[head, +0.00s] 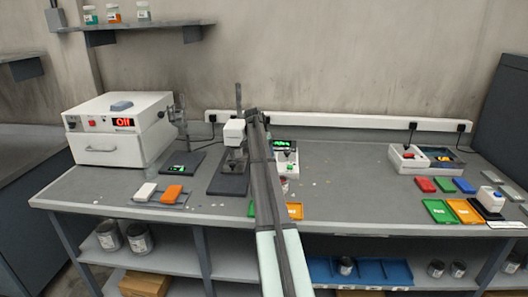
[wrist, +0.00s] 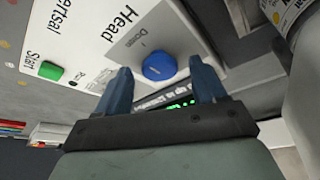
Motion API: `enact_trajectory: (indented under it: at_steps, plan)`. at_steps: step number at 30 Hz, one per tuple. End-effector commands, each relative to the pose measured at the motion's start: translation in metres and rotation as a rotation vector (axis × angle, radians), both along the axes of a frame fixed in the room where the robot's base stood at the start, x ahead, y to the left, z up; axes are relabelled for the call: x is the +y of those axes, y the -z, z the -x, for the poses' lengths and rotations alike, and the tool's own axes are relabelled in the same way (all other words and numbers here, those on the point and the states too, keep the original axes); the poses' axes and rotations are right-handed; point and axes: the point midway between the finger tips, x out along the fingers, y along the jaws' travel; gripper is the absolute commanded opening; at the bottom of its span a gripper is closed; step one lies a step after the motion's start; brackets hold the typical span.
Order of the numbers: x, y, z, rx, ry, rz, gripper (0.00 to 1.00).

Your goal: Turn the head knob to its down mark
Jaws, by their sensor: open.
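The blue round head knob (wrist: 158,67) sits on a grey plate marked "Head", with a mark that seems to read "Down" beside it, in the wrist view. I cannot make out a pointer on the knob. My gripper (wrist: 161,68) is open, with one blue finger on each side of the knob. I cannot tell whether either finger touches it. Part of a green lit display (wrist: 183,104) shows between the fingers, its text mostly hidden. In the head view my arm crosses in front of the mixing machine (head: 234,132), and the knob is not visible there.
A green Start button (wrist: 50,70) is on the same panel, left of the knob. A pale cylinder (wrist: 303,50) stands close on the right. In the head view, a white oven (head: 118,130) reading "Off" stands at left; coloured trays (head: 439,211) lie at right.

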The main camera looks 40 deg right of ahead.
Motion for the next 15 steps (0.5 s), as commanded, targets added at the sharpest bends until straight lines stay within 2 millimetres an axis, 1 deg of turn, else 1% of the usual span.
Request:
enact_trajectory:
  at_steps: [5,11,15]
  plan:
    - [0.005,-0.012,0.001,-0.001,0.0,0.001,0.7]
    - [0.018,-0.045,0.004,-0.002,-0.002,0.002,0.7]
    - [0.029,-0.07,0.007,-0.001,-0.001,0.001,0.7]
